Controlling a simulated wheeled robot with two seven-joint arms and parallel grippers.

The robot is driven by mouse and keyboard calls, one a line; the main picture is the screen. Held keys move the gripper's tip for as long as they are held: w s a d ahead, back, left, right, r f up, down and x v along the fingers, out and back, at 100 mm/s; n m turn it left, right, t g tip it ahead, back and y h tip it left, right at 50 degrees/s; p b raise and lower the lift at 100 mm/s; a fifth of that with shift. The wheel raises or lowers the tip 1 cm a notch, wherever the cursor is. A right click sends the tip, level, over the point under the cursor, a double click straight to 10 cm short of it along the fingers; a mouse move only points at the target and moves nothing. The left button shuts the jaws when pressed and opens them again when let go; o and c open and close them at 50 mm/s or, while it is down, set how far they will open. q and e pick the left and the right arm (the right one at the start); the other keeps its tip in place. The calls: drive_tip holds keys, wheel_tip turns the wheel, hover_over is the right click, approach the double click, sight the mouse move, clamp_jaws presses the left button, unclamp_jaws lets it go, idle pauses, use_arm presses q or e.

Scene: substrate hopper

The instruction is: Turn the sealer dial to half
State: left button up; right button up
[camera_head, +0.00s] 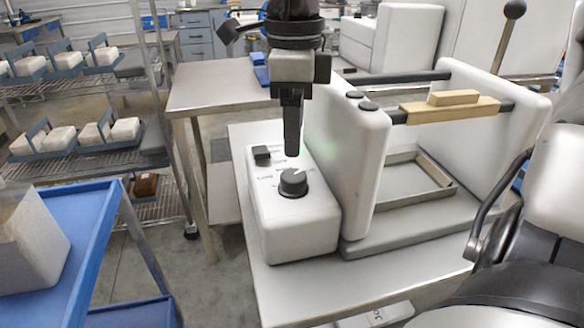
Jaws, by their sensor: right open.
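The sealer dial (293,183) is a round black knob on top of the white control box (297,228) of the sealer. A pale mark on the knob points toward the back, slightly right. Small printed labels surround it, mostly too small to read. My right gripper (292,153) points straight down just behind and above the dial, apart from it as far as I can tell. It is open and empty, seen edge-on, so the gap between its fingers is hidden. My left gripper is not in view.
A black switch (262,155) sits on the box behind the dial. The white upright sealer panel (352,150) stands close to the right, with a wooden-handled bar (450,108) beyond. A blue cart (95,235) and wire shelves (80,155) are at left.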

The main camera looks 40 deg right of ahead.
sight(293, 175)
wheel_tip(293, 175, down, 8)
drive_tip(key=shift+r, duration=0.15)
drive_tip(key=c, duration=1)
